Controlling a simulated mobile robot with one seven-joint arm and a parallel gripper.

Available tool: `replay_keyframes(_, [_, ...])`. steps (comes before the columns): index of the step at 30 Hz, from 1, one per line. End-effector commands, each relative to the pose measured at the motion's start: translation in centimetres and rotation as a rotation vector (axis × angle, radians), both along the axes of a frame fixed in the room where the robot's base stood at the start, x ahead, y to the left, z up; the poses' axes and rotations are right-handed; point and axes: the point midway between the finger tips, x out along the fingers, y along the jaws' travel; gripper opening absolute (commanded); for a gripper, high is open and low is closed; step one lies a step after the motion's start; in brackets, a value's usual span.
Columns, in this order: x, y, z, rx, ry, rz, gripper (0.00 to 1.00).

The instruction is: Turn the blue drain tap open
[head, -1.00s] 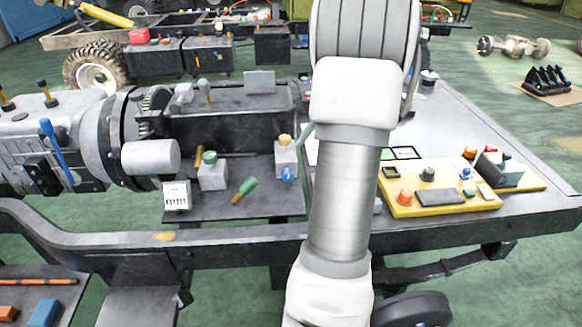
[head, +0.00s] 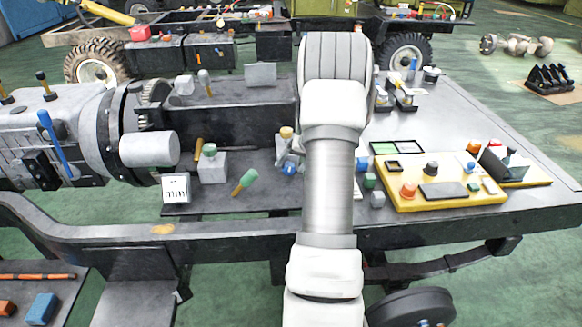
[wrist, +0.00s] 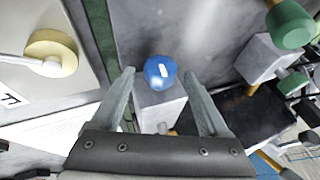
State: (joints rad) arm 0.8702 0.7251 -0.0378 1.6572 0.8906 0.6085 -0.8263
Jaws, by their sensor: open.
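The blue drain tap (wrist: 161,72) is a round blue knob with a white mark, on a pale grey block (wrist: 162,108). In the wrist view it lies between and just beyond the fingertips of my open gripper (wrist: 161,80), with gaps on both sides. I cannot tell whether the fingers are level with it. In the head view the blue tap (head: 289,168) shows at the left edge of my arm, below a yellow-topped knob (head: 286,132). My arm hides most of the gripper in the head view.
A green knob (wrist: 289,25) on a grey block stands right of my gripper in the wrist view, with a yellow disc (wrist: 52,52) at left. In the head view, a green-handled tool (head: 245,182) and a yellow control panel (head: 445,192) flank the arm.

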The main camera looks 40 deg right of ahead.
Motion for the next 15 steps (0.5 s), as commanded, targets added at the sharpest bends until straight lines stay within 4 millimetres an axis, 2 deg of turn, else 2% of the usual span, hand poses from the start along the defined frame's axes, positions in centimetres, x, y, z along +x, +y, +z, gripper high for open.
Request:
replay_keyframes(11, [0.33,-0.02,-0.48,-0.001,0.0,-0.001,0.78])
replay_keyframes(15, [0.32,-0.02,-0.48,-0.001,0.0,-0.001,0.53])
